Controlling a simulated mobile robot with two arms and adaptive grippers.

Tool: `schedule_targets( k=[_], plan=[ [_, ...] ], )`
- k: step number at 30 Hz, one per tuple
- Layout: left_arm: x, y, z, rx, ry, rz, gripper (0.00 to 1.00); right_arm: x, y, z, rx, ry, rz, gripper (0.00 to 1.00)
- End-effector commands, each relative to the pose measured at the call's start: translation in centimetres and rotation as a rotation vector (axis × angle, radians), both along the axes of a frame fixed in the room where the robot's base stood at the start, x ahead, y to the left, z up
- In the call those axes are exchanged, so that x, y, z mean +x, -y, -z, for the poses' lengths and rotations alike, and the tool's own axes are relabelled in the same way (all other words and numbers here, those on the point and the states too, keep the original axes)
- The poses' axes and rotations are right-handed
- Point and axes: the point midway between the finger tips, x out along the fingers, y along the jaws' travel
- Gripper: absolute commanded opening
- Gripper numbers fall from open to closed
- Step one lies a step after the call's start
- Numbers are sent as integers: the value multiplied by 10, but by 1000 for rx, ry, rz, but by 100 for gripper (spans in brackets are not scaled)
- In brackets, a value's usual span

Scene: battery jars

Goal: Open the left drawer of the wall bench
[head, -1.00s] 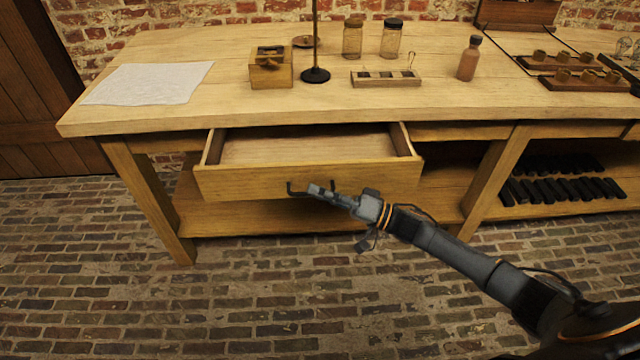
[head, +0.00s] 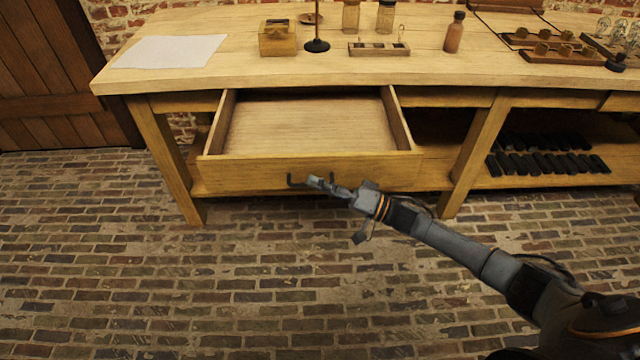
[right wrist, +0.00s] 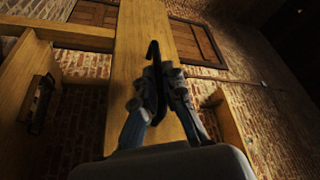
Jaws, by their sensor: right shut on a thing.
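The left drawer (head: 250,173) of the wall bench (head: 270,72) stands well out from under the top, and its bare inside shows empty in the head view. A dark bar handle (head: 296,181) is on its front. My right gripper (head: 325,184) is at the handle, its arm coming in from the lower right. In the right wrist view the fingers (right wrist: 157,92) are closed around the dark handle (right wrist: 153,55), with the drawer front (right wrist: 145,30) behind it. My left gripper is not in view.
On the bench top are a paper sheet (head: 172,51), a wooden box (head: 278,38), a stand (head: 317,45), a slotted rack (head: 378,49) and a reddish bottle (head: 454,33). Dark blocks (head: 545,164) lie on the lower shelf. The brick floor (head: 200,290) in front is clear.

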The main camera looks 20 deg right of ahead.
Motion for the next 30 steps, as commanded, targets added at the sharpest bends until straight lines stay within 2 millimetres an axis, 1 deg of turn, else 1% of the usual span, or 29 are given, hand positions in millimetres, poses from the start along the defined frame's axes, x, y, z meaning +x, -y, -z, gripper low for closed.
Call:
schedule_targets(
  k=[4,5,6,14,17,20,30],
  plan=[
    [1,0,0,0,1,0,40,1,2,1,-7,0,5,0],
    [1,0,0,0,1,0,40,1,2,1,-7,0,5,13],
    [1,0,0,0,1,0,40,1,2,1,-6,0,6,18],
    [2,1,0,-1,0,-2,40,1,1,0,-2,0,4,18],
    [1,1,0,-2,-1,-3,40,-2,5,2,-3,-2,4,18],
    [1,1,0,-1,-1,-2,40,-8,15,4,-5,-2,5,18],
    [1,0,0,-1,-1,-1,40,-49,70,20,-6,-4,6,18]
  ],
)
